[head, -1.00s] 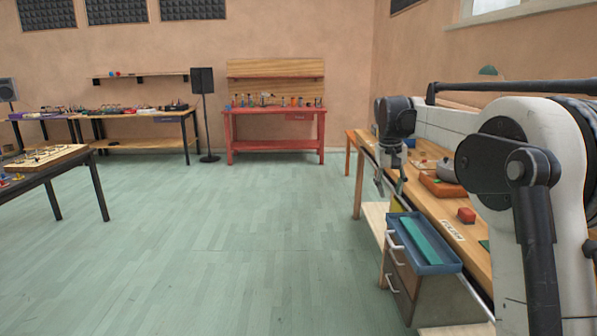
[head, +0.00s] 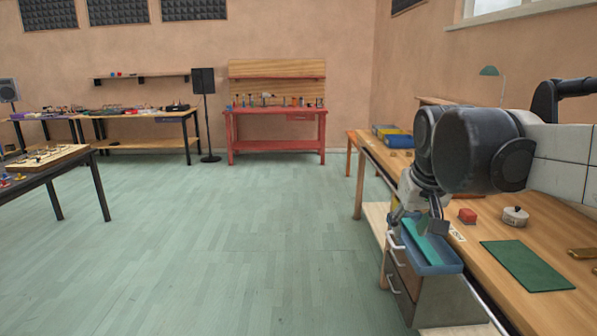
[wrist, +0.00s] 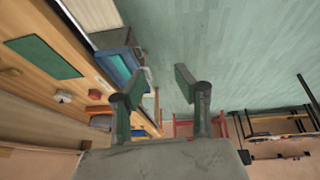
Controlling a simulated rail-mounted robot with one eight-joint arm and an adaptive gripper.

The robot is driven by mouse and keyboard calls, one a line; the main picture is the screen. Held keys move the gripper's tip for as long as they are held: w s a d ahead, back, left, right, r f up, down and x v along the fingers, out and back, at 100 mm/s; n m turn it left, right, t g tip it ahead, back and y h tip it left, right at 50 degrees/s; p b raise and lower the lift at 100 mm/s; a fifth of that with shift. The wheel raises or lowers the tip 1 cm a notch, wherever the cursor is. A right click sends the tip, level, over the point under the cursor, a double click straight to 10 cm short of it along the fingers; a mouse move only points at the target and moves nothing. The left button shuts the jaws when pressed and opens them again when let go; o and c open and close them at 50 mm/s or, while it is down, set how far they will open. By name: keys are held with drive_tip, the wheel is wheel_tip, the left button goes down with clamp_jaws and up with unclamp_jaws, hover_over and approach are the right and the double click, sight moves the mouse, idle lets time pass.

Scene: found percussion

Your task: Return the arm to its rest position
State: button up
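My arm is folded above the right workbench in the head view. My gripper (head: 428,218) hangs at the bench's left edge, beside and above the blue-lined drawer; its fingers are partly hidden there. In the wrist view my gripper (wrist: 160,84) has its two fingers spread wide, with nothing between them but the green floor beyond.
The open blue drawer (head: 444,264) juts from the workbench (head: 476,262). On the bench are a red block (head: 467,216), a lidded pot (head: 515,216) and a green mat (head: 526,266). A red bench (head: 276,143) stands far off. The middle floor is clear.

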drive_tip(key=s+a+f+t, duration=0.1)
drive_tip(key=s+f, duration=0.4)
drive_tip(key=s, duration=0.4)
drive_tip(key=s+a+f+t, duration=0.1)
drive_tip(key=s+f, duration=0.5)
drive_tip(key=s, duration=0.3)
drive_tip(key=shift+s+a+f+y, duration=0.15)
drive_tip(key=shift+s+f+y, duration=0.05)
drive_tip(key=shift+y, duration=0.1)
